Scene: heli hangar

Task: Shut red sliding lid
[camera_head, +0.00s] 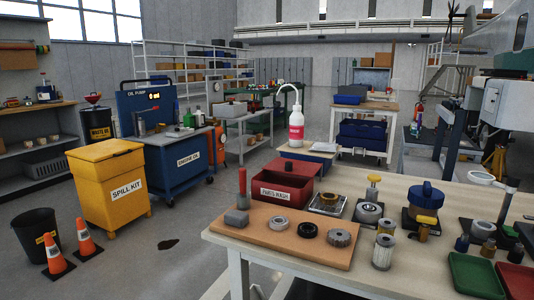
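A red box labelled PARTS WASH (287,187) stands on the workbench near its far edge, behind a wooden board. Its red lid (306,165) has a small dark knob and appears set back toward the rear of the box. A darker red area shows at the front of the top, which looks like an opening; how far it is open is hard to tell at this size. Neither of my grippers is in view.
The wooden board (270,237) in front of the box holds a red-handled tool (242,187), a grey block and several round parts. A white bottle (296,126) stands behind the box. Metal parts, jars and a blue-lidded pot (426,197) crowd the bench to the right.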

